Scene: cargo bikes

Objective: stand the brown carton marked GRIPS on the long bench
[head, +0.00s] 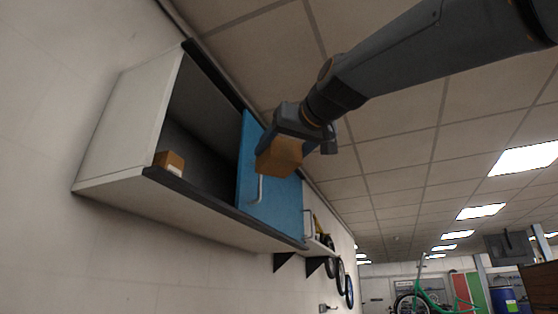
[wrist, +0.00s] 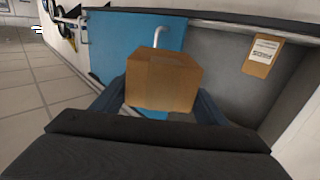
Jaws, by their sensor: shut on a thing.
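My gripper (head: 300,133) is shut on a plain brown carton (head: 279,157), held in the air in front of the blue door of a wall cabinet. The held carton also shows in the wrist view (wrist: 162,80), between the jaws; no marking shows on its visible faces. A second brown carton (head: 169,161) with a white label sits inside the open left part of the cabinet. It also shows at the upper right of the wrist view (wrist: 262,56); I cannot read its label surely. The long bench is not in view.
The wall cabinet (head: 125,120) has a dark open compartment at left and a blue door (head: 272,190) with a pale handle at right. A shelf and hanging wheels (head: 338,270) are beyond it. A green bike (head: 430,302) stands far off at lower right.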

